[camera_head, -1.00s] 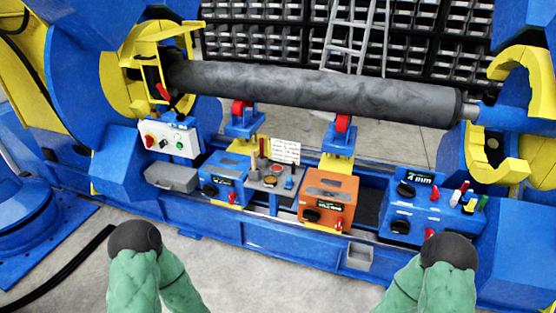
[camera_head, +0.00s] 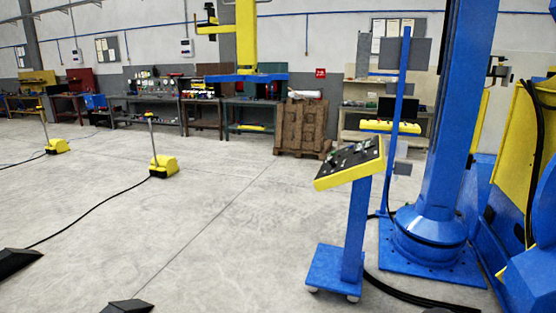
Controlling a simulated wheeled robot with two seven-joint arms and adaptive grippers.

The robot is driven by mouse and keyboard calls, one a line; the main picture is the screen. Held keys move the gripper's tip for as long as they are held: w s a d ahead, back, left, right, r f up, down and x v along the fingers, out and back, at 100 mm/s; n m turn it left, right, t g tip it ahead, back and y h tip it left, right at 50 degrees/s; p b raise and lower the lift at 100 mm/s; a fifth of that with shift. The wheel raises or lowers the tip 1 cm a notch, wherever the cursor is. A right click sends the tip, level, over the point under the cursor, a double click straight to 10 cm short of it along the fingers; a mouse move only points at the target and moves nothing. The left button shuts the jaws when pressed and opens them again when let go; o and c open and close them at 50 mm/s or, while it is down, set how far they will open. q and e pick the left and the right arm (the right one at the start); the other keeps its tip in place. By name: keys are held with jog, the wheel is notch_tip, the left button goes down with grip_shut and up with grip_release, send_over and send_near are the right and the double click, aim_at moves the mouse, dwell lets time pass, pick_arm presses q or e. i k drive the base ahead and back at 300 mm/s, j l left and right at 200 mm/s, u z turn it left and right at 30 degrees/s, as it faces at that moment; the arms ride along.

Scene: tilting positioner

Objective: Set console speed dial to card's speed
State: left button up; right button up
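The console (camera_head: 350,163) has a yellow body and a dark sloping top with small controls. It stands on a blue pedestal (camera_head: 354,228) with a wheeled base, right of the middle of the head view. The console is seen from some distance and at an angle. Its speed dial cannot be told from the other controls. No card with a readable speed shows. Neither of my grippers is in view.
A blue column (camera_head: 440,120) on a floor plate stands right of the console, with blue and yellow machinery (camera_head: 510,140) beyond. Black cables (camera_head: 425,301) lie by the console's base. Yellow floor units (camera_head: 163,166) stand left. Dark wedges (camera_head: 128,306) lie at the lower left. The middle floor is clear.

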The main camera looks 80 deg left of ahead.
aim_at(331, 162)
jog(key=u, duration=2.05)
jog(key=i+u, duration=0.15)
jog(key=i+l+u, duration=0.1)
jog(key=i, duration=0.35)
jog(key=i+l+u, duration=0.15)
jog(key=i, duration=0.25)
jog(key=i+l+u, duration=0.1)
jog(key=i, duration=0.35)
jog(key=i+l+u, duration=0.1)
jog(key=i, duration=0.3)
jog(key=l, duration=0.1)
